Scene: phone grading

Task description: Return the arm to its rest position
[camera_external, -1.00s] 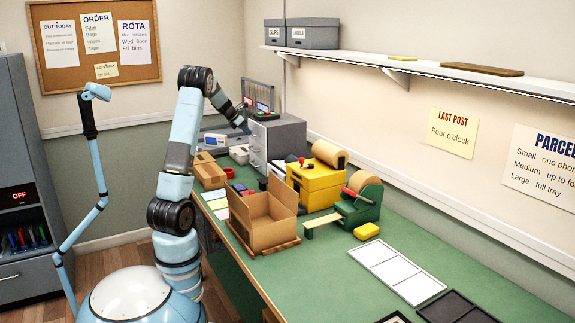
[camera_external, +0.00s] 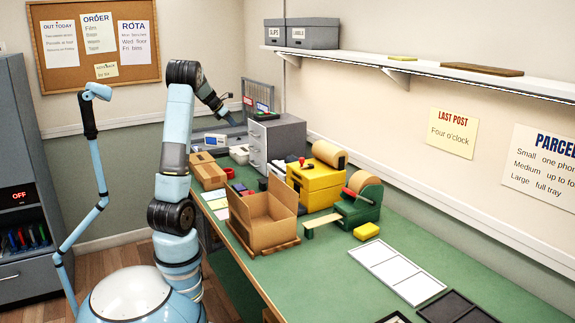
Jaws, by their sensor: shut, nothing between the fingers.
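My gripper (camera_external: 233,122) is at the end of my raised blue arm, above the far end of the green bench (camera_external: 330,262). It is small and dark here, with nothing seen in it. It hangs close to the grey drawer cabinet (camera_external: 275,142), to the left of it in the picture. I cannot tell the exact gap to the cabinet. My arm stands nearly upright from its base, with the elbow high and the forearm sloping down to the right.
An open cardboard box (camera_external: 263,222), a yellow machine (camera_external: 315,183) and a green tape dispenser (camera_external: 358,204) stand on the bench. Small boxes and a white device (camera_external: 215,140) sit at the far end. A shelf (camera_external: 440,70) runs along the right wall.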

